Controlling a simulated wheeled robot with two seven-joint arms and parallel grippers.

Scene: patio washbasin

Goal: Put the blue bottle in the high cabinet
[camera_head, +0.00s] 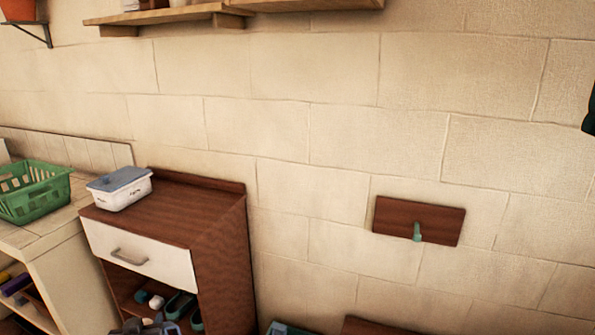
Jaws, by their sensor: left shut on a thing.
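A tall brown cabinet (222,272) with a white drawer front and an open compartment below stands against the wall at the left. My left gripper (145,328) shows only as a dark grey piece at the bottom edge, in front of the cabinet's lower part. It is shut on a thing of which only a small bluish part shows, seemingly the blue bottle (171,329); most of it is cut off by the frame. My right gripper is out of view.
A white tub with a grey-blue lid (120,188) stands on the cabinet top. Shoes (180,305) lie in its open compartment. A green basket (35,192) sits on the counter at left. A wooden shelf (170,14) and a hook board (418,221) are on the wall.

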